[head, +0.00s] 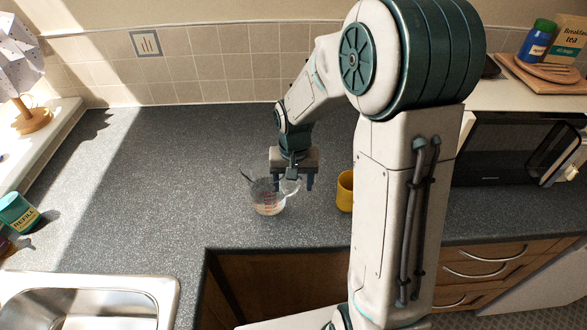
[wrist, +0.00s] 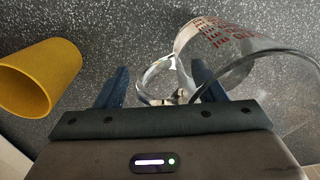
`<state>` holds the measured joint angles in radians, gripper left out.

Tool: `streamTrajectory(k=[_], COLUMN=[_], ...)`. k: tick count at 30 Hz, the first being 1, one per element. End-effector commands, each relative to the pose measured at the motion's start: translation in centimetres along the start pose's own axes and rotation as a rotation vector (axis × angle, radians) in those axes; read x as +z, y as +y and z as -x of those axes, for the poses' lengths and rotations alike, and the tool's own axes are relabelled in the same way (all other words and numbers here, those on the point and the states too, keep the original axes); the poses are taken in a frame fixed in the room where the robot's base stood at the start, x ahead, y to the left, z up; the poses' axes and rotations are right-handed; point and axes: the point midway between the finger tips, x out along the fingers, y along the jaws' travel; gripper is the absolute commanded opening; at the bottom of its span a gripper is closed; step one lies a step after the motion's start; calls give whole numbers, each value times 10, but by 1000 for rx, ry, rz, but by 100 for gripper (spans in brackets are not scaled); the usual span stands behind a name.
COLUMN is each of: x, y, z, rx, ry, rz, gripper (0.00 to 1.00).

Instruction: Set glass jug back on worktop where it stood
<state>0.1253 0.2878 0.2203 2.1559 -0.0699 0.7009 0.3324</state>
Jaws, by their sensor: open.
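The glass jug (head: 267,198) is clear with red markings and stands on the dark speckled worktop (head: 170,170), near its front edge. My gripper (head: 291,186) is at the jug's right side, by its handle. In the wrist view my gripper (wrist: 160,90) is open, with the jug's handle between its two blue fingers. The jug's body (wrist: 240,50) lies to the right there, partly behind the right finger. I cannot tell whether a finger touches the glass.
A yellow cup (head: 345,191) stands just right of my gripper, partly hidden by my arm; it also shows in the wrist view (wrist: 35,80). A sink (head: 90,300) is at the front left. A microwave (head: 510,148) is at the right. The worktop left of the jug is clear.

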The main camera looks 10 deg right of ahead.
Motion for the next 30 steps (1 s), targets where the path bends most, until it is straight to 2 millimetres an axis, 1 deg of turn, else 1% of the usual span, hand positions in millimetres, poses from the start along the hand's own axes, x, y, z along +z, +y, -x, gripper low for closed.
streamTrajectory(k=[5, 12, 15, 18, 22, 26, 29, 30], x=[-1, -1, -1, -1, 2, 19, 43, 54], y=[0, 0, 0, 0, 1, 7, 16, 21], z=[29, 82, 99, 111, 121, 131, 141, 145], rx=[-1, -1, -1, 0, 1, 7, 13, 14], ry=[8, 7, 5, 4, 7, 39, 87, 109], rz=[-2, -1, 0, 0, 3, 24, 52, 65], gripper=[64, 64, 64, 64, 64, 64, 64, 64])
